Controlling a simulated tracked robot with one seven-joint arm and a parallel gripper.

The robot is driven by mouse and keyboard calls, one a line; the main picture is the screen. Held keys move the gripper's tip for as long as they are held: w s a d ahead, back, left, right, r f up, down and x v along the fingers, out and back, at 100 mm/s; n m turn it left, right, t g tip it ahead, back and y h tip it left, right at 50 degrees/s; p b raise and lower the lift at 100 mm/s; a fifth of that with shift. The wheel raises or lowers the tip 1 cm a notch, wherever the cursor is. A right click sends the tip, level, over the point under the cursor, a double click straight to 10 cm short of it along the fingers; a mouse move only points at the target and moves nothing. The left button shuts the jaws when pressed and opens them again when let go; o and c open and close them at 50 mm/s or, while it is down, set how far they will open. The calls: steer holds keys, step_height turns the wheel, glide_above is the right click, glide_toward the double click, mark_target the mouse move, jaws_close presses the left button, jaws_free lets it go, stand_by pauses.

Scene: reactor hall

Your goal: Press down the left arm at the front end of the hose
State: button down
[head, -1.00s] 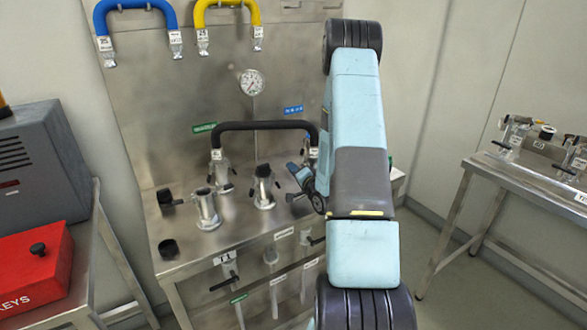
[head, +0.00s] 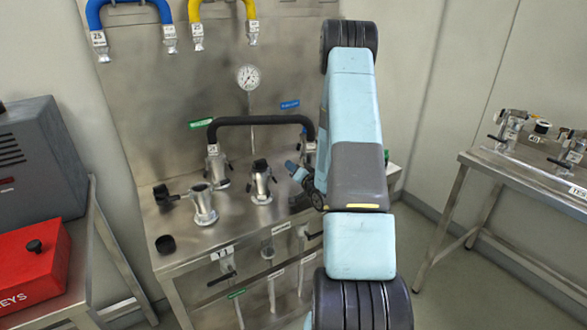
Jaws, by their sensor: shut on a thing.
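The black hose (head: 258,120) arches over the steel bench in front of the back panel. Its left end (head: 213,150) sits over a silver fitting (head: 216,172) with a small dark lever. Its right end (head: 309,146) comes down beside my arm, and the fitting below it is mostly hidden. My gripper (head: 299,175) shows only in part, as a blue and dark piece poking out left of my arm, just below the hose's right end. Its fingertips are hidden, so I cannot see what they touch. The arms at this hose end cannot be made out.
Silver fittings (head: 201,204) and (head: 260,183) stand on the bench (head: 235,222), with a black cap (head: 166,245). Blue (head: 128,14) and yellow (head: 223,10) hoses hang above near a gauge (head: 248,77). A red box (head: 30,268) stands left, another table (head: 520,165) right.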

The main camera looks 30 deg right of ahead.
steer(key=shift+s+a+f, duration=0.1)
steer(key=shift+f, duration=0.05)
steer(key=c, duration=1.2)
jaws_free()
steer(key=s, duration=1.3)
steer(key=shift+s+d, duration=0.3)
